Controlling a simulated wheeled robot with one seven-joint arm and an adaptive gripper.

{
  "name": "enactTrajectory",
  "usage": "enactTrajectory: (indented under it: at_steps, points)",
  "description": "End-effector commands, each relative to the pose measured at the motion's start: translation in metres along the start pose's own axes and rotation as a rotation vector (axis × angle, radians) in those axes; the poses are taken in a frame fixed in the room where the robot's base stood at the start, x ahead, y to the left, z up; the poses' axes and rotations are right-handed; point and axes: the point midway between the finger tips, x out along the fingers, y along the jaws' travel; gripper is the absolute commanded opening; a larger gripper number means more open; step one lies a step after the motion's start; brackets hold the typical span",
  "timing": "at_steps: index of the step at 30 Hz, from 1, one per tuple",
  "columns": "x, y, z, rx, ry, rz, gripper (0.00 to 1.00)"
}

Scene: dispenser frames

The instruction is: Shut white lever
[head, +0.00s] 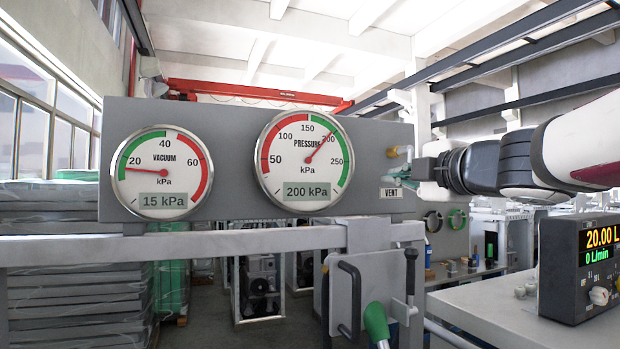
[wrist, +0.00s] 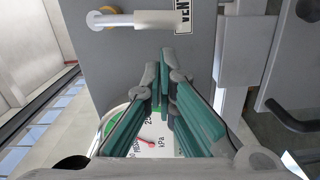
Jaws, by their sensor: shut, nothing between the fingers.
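The white lever (wrist: 135,20) shows at the top of the wrist view as a short white bar. It is on a brass fitting on the grey panel, near the VENT label (wrist: 183,16). In the head view the brass fitting (head: 393,152) sits above the VENT label (head: 391,192), and the lever is hard to make out beside my gripper. My gripper (head: 394,174) has its teal fingers together and empty at the panel's right edge. In the wrist view the fingertips (wrist: 158,75) point toward the panel, apart from the lever in the picture.
The panel holds a vacuum gauge (head: 162,172) at 15 kPa and a pressure gauge (head: 305,160) at 200 kPa. Below are a grey frame rail (head: 200,245), a plate with a black handle (head: 348,300) and a green-knobbed lever (head: 376,322). A flow meter (head: 585,265) stands right.

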Motion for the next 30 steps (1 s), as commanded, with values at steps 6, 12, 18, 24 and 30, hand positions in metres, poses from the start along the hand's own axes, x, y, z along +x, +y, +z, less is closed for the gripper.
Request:
enactTrajectory:
  at_steps: [6,12,18,24,30]
  points:
    - [0.002,-0.001,0.01,0.0,0.0,-0.001,0.0]
    - [0.002,-0.001,0.01,0.0,0.0,-0.001,0.0]
    - [0.003,-0.002,0.018,0.004,-0.001,-0.002,0.0]
    - [0.004,-0.004,0.025,0.001,-0.002,-0.001,0.0]
    - [0.004,-0.004,0.026,0.001,-0.006,-0.001,0.0]
